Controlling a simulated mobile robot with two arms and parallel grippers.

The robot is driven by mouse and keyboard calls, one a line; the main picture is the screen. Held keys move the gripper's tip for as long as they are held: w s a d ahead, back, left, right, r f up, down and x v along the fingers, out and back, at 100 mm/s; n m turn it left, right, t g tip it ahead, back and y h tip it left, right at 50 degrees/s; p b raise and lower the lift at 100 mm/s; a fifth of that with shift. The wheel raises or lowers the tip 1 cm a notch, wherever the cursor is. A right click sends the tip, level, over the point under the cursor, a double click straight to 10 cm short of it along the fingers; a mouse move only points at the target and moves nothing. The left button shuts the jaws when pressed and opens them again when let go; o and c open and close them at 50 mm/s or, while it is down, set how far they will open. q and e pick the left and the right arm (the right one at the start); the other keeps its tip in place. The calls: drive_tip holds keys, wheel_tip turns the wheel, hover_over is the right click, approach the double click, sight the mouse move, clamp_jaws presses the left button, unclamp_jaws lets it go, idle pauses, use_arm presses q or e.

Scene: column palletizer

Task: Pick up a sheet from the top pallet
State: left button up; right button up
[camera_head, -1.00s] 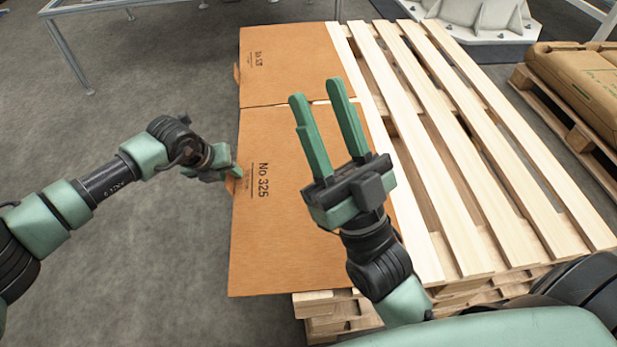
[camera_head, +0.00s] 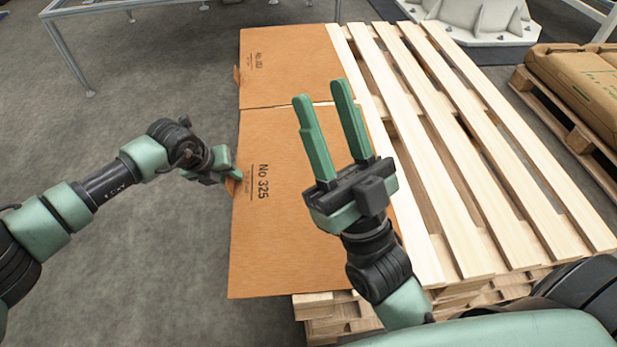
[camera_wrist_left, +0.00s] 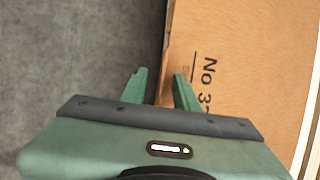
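Two brown cardboard sheets lie end to end along the left side of the top pallet (camera_head: 462,150). The near sheet (camera_head: 285,235) is marked "No 325" and has a small tab on its left edge; the far sheet (camera_head: 290,65) lies behind it. My left gripper (camera_head: 232,174) is at the near sheet's left edge, by the tab. In the left wrist view the fingers (camera_wrist_left: 159,86) stand apart, with the tab (camera_wrist_left: 164,92) between them; a gap shows beside the left finger. My right gripper (camera_head: 322,94) is open and empty above the near sheet.
Bare slats fill the pallet's right side, on a stack of pallets. Brown sacks (camera_head: 583,75) lie on another pallet at the right. A metal frame (camera_head: 70,50) stands at the back left, and a white base (camera_head: 480,18) behind the pallet. Grey floor (camera_head: 130,240) is clear at the left.

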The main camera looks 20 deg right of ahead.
idle(0.4)
use_arm(q)
clamp_jaws()
drive_tip(key=shift+s+f, duration=0.1)
drive_tip(key=shift+f, duration=0.1)
idle(1.2)
